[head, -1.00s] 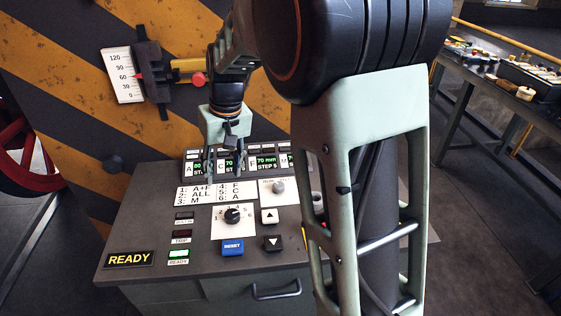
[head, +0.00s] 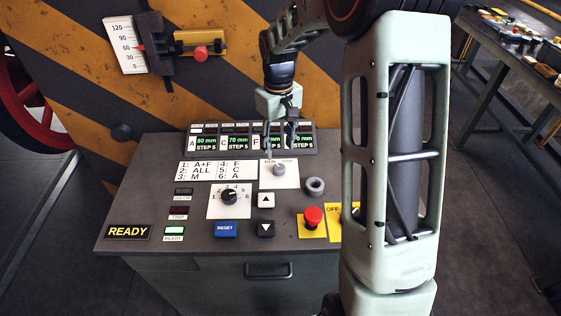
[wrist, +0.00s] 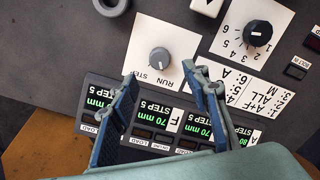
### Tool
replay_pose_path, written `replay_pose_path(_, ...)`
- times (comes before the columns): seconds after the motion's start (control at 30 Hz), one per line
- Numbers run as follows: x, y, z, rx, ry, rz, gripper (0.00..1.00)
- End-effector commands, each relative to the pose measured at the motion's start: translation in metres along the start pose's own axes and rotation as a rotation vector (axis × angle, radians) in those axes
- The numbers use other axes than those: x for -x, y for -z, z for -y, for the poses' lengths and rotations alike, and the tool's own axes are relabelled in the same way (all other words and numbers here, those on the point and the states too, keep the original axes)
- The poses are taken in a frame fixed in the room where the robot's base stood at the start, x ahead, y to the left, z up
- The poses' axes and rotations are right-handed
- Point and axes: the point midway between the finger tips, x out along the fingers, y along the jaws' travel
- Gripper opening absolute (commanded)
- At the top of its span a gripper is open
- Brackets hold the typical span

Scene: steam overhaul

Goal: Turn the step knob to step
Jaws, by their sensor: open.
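The step knob (head: 279,169) is a small grey knob on a white plate marked RUN and STEP, on the sloping console. In the wrist view the knob (wrist: 159,58) shows just beyond my fingertips, with RUN and STEP printed beside it. My gripper (head: 281,150) hangs above the console's rear, close to the knob plate. In the wrist view my gripper (wrist: 163,75) is open, its two blue-padded fingers spread either side of the knob's line. Nothing is between the fingers, and I see no contact with the knob.
A display row (head: 222,142) stands behind the knob, under my gripper. A black numbered selector (head: 229,196), arrow buttons (head: 266,200), a blue RESET button (head: 225,229), a grey ring (head: 315,186) and a red mushroom button (head: 313,217) surround it.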

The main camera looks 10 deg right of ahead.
Motion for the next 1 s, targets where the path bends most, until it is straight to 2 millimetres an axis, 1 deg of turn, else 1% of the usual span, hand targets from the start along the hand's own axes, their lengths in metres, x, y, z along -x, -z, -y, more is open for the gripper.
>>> replay_pose_path(0.03,-0.011,-0.001,0.001,-0.001,0.003,0.005,0.43)
replay_pose_path(0.2,-0.043,-0.001,0.000,0.000,0.002,0.004,0.43)
replay_pose_path(0.3,-0.059,-0.001,0.001,-0.001,0.002,0.003,0.43)
replay_pose_path(0.4,-0.069,0.000,0.000,-0.001,0.001,0.002,0.43)
replay_pose_path(0.53,-0.076,0.000,0.000,-0.001,0.000,-0.001,0.43)
replay_pose_path(0.8,-0.078,0.000,0.000,-0.001,0.000,-0.001,0.43)
replay_pose_path(0.87,-0.078,0.000,0.000,-0.001,0.000,-0.001,0.38)
replay_pose_path(1.0,-0.077,0.000,0.000,-0.002,0.000,-0.001,0.22)
